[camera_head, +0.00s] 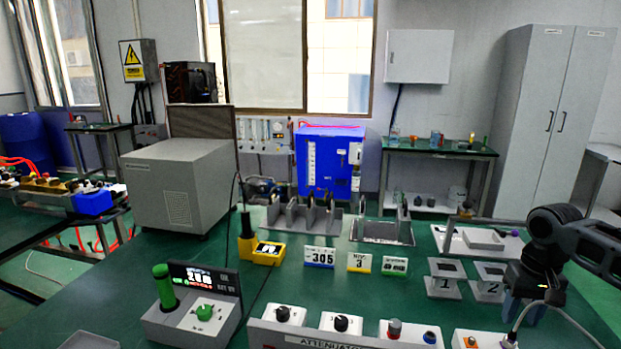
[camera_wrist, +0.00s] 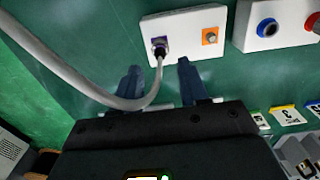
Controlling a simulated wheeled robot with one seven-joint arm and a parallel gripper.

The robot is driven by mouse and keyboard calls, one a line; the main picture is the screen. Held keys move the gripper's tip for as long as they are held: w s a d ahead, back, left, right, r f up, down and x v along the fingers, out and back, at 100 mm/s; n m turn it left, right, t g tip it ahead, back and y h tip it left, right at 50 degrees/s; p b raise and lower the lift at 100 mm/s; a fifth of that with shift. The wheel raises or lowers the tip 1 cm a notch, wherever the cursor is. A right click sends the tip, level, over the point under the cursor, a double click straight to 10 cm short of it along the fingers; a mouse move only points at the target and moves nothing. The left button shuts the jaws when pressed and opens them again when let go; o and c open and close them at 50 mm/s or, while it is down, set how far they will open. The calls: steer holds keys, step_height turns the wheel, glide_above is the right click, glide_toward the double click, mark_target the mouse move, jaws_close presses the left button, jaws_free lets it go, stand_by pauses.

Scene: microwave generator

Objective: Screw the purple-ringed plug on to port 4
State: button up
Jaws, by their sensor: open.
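The purple-ringed plug (camera_wrist: 159,47) sits against the face of a white box (camera_wrist: 184,22) in the wrist view. A grey cable (camera_wrist: 90,84) runs from it to the left. A small metal port on an orange square (camera_wrist: 209,37) is beside it on the same box. My gripper (camera_wrist: 158,66) is open, its two blue fingers apart, with the plug between and just beyond their tips. In the head view my gripper (camera_head: 522,305) is above the box at the lower right. The plug's thread and any port number cannot be read.
Another white box (camera_wrist: 268,28) with blue and red round parts stands to the right in the wrist view. In the head view, stands marked 1 (camera_head: 444,287) and 2 (camera_head: 488,291) are close to my gripper. The cable loops near my left finger.

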mark_target(514, 331)
step_height(514, 331, down, 6)
steer(key=shift+r+b, duration=0.15)
steer(key=shift+b, duration=0.8)
steer(key=shift+p, duration=0.8)
stand_by(0.4)
jaws_close()
stand_by(0.4)
steer(key=shift+r, duration=0.15)
steer(key=shift+r+p, duration=2)
steer(key=shift+p, duration=0.25)
steer(key=shift+r, duration=0.85)
